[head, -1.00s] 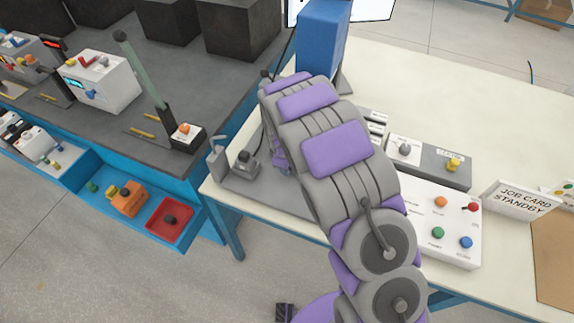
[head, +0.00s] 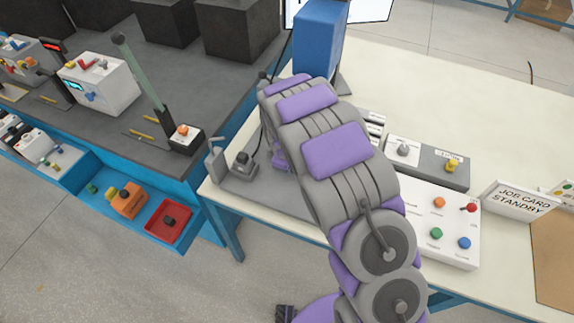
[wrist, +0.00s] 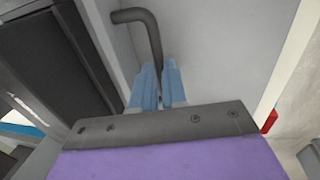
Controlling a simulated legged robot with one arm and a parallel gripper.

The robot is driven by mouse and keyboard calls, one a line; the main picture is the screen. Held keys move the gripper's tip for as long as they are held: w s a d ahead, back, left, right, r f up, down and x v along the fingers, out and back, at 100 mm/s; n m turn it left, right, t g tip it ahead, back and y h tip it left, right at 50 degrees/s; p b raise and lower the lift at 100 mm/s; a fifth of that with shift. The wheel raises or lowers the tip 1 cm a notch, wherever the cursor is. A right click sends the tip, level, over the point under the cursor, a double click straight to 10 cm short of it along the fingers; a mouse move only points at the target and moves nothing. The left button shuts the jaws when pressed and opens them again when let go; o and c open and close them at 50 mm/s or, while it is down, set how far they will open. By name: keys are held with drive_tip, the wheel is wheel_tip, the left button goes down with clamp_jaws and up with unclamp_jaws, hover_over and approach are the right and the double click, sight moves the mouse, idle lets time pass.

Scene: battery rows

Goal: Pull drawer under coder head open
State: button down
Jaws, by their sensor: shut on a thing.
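In the wrist view, the light blue fingers of my gripper (wrist: 160,80) are closed around a dark grey bent bar handle (wrist: 150,35). The handle stands against a plain light grey face (wrist: 215,50), which I take to be the drawer front. How far the drawer is out cannot be told. In the head view, my grey and purple arm reaches over the bench and hides the gripper and handle. A blue upright housing (head: 318,45), possibly the coder head, stands just beyond the arm.
A grey base with a small lever block (head: 242,162) lies left of the arm. A white button panel (head: 438,222), a grey switch box (head: 445,165) and a job card sign (head: 520,200) are to the right. A blue-framed bench (head: 190,185) stands at left.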

drive_tip(key=shift+a, duration=0.1)
drive_tip(key=s+a+p, duration=0.1)
drive_tip(key=s, duration=0.3)
drive_tip(key=s+a+p, duration=0.1)
drive_tip(key=s+a, duration=0.1)
drive_tip(key=s, duration=0.2)
drive_tip(key=s+a+p, duration=0.1)
drive_tip(key=s, duration=0.3)
drive_tip(key=shift+s+a+r, duration=0.1)
drive_tip(key=shift+s+a, duration=0.2)
drive_tip(key=shift+s, duration=0.05)
drive_tip(key=c, duration=1.2)
unclamp_jaws()
drive_tip(key=shift+a, duration=0.1)
drive_tip(key=shift+o, duration=0.2)
drive_tip(key=shift+r+p, duration=0.3)
drive_tip(key=shift+r, duration=0.1)
drive_tip(key=s+a+r+p, duration=0.1)
drive_tip(key=s+r+p, duration=0.1)
drive_tip(key=r, duration=1.4)
drive_tip(key=shift+s, duration=0.5)
